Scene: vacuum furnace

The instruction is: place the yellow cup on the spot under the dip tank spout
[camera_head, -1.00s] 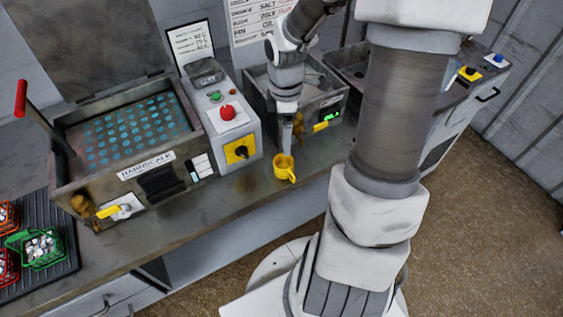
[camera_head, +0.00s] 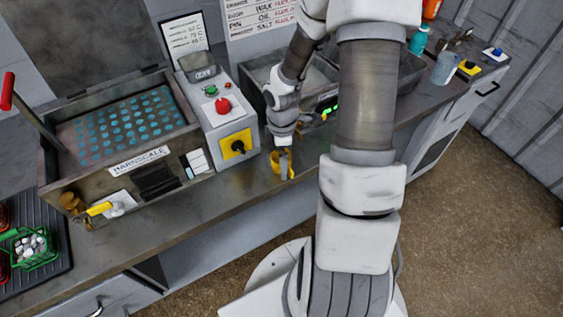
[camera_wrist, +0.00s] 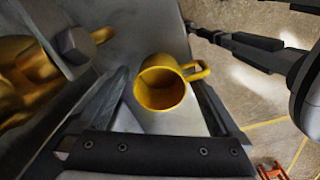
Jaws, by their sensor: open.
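The yellow cup (camera_head: 275,164) stands on the front strip of the steel bench, in front of the middle tank (camera_head: 262,104). The wrist view shows the cup (camera_wrist: 163,92) from above, with its handle to the upper right. My gripper (camera_head: 285,160) is open and low at the cup, with one finger on each side of it in the wrist view. A brass spout (camera_wrist: 28,75) is left of the cup there. In the head view my arm partly hides the middle tank's front. A second brass spout (camera_head: 72,203) is on the left tank marked HARNSCALE (camera_head: 140,158).
A control box with a red button (camera_head: 222,106) stands between the tanks. A rack with green and red baskets (camera_head: 35,248) is at far left. A bluish cup (camera_head: 446,68) and bottles stand at the right. The bench front between is clear.

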